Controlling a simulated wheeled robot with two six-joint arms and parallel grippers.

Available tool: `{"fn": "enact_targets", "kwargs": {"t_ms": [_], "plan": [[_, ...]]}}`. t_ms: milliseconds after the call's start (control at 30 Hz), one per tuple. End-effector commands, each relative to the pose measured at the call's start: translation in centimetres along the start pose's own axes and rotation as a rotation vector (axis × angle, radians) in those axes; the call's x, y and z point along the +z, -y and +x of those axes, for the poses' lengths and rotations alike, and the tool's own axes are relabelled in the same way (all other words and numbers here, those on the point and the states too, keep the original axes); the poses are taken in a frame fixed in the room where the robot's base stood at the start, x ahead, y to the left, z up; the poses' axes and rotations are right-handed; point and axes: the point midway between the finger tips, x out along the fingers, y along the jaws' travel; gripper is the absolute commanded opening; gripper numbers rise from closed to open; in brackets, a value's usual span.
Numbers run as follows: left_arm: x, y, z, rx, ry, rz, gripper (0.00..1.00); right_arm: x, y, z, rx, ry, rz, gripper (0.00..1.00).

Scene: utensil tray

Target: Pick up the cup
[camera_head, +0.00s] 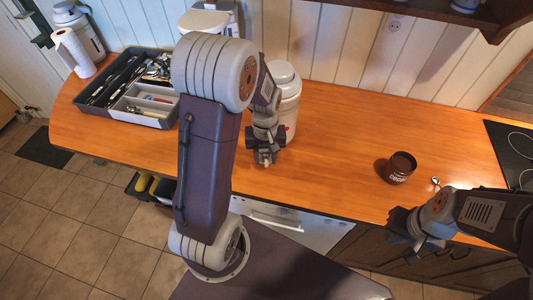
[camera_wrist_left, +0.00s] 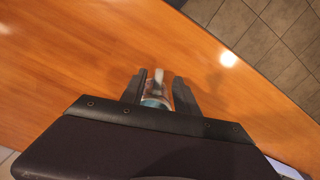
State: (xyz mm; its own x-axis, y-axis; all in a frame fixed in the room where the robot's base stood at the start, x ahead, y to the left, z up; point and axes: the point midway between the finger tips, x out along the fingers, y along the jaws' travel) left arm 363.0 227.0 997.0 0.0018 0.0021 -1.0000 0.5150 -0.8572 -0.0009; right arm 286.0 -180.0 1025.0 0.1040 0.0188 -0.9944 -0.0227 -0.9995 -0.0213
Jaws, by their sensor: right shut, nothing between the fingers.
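My left gripper (camera_head: 265,158) points down just above the wooden counter, in front of the white canister. A dark brown cup-like container (camera_head: 399,168) with pale lettering stands upright on the right part of the counter, apart from both grippers. My right gripper (camera_head: 405,226) is shut and empty near the counter's front edge, below this container.
A grey utensil tray (camera_head: 143,118) with cutlery sits at the left of the counter (camera_head: 335,135). A white canister (camera_head: 287,95) stands behind my left gripper. A small shiny item (camera_head: 435,182) lies beside the brown container. A black hob (camera_head: 512,150) is at far right. The counter's middle is clear.

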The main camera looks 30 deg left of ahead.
Motion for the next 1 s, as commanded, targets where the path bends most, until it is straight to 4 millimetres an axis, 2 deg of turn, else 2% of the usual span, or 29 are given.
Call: {"fn": "enact_targets", "kwargs": {"t_ms": [233, 333, 500, 533, 600, 667, 1000], "plan": [[0.2, -0.3, 4.2, -0.003, 0.006, 0.0, 0.37, 0.0, 0.0, -0.3, 0.0, 0.0, 0.0, 0.0], [0.1, -0.4, 4.9, -0.001, 0.003, 0.0, 0.37, 0.0, 0.0, -0.3, 0.0, 0.0, 0.0, 0.0], [0.1, -0.4, 4.9, -0.001, 0.001, 0.0, 0.37, 0.0, 0.0, -0.2, 0.0, 0.0, 0.0, 0.0], [0.1, -0.4, 4.9, -0.001, 0.001, 0.0, 0.34, 0.0, 0.0, -0.2, 0.0, 0.0, 0.0, 0.0], [0.1, -0.4, 4.9, -0.001, 0.001, 0.0, 0.15, 0.0, 0.0, -0.2, 0.0, 0.0, 0.0, 0.0], [0.1, -0.4, 4.9, -0.001, 0.001, 0.0, 0.0, 0.0, 0.0, -0.2, 0.0, 0.0, 0.0, 0.0], [0.1, -0.4, 4.9, 0.0, 0.001, 0.0, 0.0, 0.0, 0.0, -0.2, 0.0, 0.0, 0.0, 0.0]]}}
